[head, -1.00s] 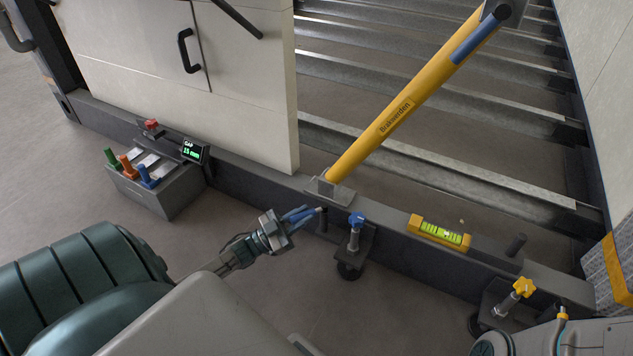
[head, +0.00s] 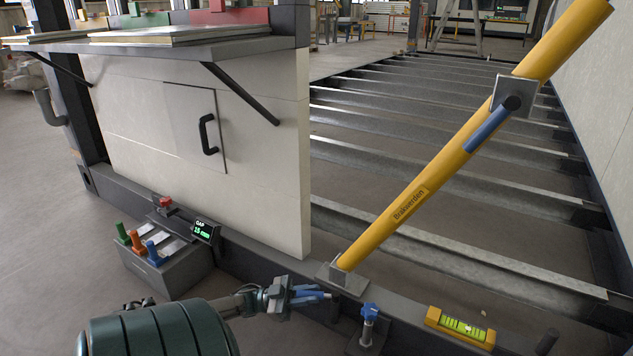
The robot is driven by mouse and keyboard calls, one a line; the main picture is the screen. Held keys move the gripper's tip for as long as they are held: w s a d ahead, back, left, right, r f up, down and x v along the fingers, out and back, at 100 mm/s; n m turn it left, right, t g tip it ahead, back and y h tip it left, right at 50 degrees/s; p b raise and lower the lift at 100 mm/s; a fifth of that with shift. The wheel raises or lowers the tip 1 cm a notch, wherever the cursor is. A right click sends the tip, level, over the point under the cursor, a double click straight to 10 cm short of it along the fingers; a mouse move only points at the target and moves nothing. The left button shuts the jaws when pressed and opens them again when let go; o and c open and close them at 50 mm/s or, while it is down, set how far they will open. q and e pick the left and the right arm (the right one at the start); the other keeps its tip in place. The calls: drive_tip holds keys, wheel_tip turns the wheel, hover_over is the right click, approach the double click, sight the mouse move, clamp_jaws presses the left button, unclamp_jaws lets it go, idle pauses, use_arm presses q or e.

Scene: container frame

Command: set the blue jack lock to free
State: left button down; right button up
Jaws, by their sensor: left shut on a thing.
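A small jack with a blue knob (head: 369,312) stands upright on the near side of the dark floor beam, low in the picture. A short dark peg (head: 335,311) stands just left of it. My left gripper (head: 317,295) reaches in from the left. Its blue fingers are closed together at the top of this peg, left of the blue knob and apart from it. The grip itself is small and partly hidden. My right gripper is out of view.
A yellow brace (head: 430,185) leans up to the right from a plate on the beam. A spirit level (head: 461,327) lies on the beam at right. A display (head: 204,231) reads GAP 15 mm. A cabinet wall (head: 265,165) rises behind my gripper.

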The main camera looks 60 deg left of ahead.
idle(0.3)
use_arm(q)
drive_tip(key=c, duration=1.3)
unclamp_jaws()
drive_tip(key=v, duration=1.1)
drive_tip(key=shift+p, duration=0.35)
